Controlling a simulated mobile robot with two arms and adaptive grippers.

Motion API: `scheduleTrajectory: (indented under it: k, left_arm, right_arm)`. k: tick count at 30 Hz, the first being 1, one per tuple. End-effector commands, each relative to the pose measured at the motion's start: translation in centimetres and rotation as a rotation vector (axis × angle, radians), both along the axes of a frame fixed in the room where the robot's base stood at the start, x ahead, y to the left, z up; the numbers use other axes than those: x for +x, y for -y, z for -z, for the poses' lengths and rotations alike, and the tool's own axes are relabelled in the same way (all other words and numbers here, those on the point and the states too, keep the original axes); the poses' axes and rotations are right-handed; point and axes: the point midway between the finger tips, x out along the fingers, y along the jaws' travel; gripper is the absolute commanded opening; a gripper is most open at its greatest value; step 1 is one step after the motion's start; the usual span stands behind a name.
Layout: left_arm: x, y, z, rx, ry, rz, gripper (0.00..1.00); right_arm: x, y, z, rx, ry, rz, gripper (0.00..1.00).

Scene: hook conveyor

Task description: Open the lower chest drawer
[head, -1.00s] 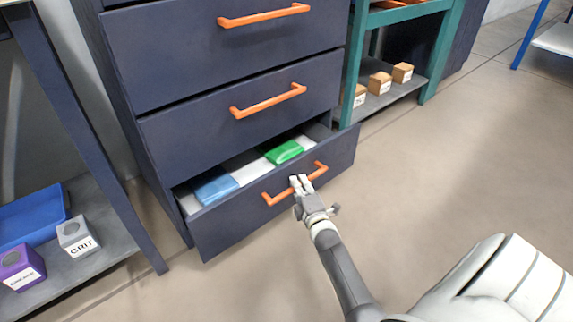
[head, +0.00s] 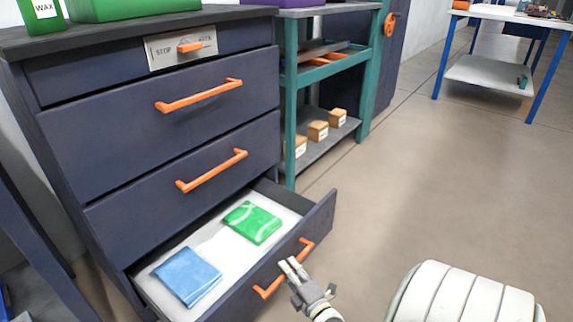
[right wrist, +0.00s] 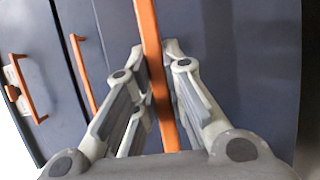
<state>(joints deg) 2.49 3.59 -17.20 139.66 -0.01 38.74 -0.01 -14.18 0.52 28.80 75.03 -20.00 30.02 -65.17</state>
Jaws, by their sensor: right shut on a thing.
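The lower chest drawer (head: 315,216) is pulled well out of the dark blue chest (head: 75,135). A folded blue cloth (head: 187,277) and a folded green cloth (head: 251,222) lie inside on its white bottom. My right gripper (head: 289,266) is at the orange handle (head: 268,289) on the drawer front. In the right wrist view the orange handle (right wrist: 148,35) runs between the fingers, and the right gripper (right wrist: 156,62) is shut on it. The fingers hide part of the handle. My left gripper is not in view.
The drawers above, with orange handles (head: 212,170), are closed. Open floor (head: 400,190) lies to the right. A blue-legged table (head: 490,75) stands farther back.

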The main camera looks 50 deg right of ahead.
Motion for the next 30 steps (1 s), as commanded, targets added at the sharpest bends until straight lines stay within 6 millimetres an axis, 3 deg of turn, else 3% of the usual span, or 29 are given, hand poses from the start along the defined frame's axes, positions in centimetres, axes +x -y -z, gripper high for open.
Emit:
scheduleTrajectory:
  k: [6,7,12,23,30]
  left_arm:
    - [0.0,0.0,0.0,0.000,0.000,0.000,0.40]
    - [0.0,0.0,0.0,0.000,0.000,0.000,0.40]
    - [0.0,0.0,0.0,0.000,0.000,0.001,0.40]
    - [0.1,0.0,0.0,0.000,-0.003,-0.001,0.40]
    - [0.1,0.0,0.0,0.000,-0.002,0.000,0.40]
  right_arm:
    - [0.0,-0.1,0.1,0.001,-0.001,-0.002,0.00]
    - [0.0,-0.1,0.1,0.002,-0.002,-0.002,0.13]
    - [0.0,-0.1,0.1,0.000,-0.001,-0.001,0.34]
    - [-0.4,-0.1,0.1,0.001,-0.002,0.000,0.34]
    - [-4.1,-1.4,0.2,0.002,-0.004,0.000,0.34]
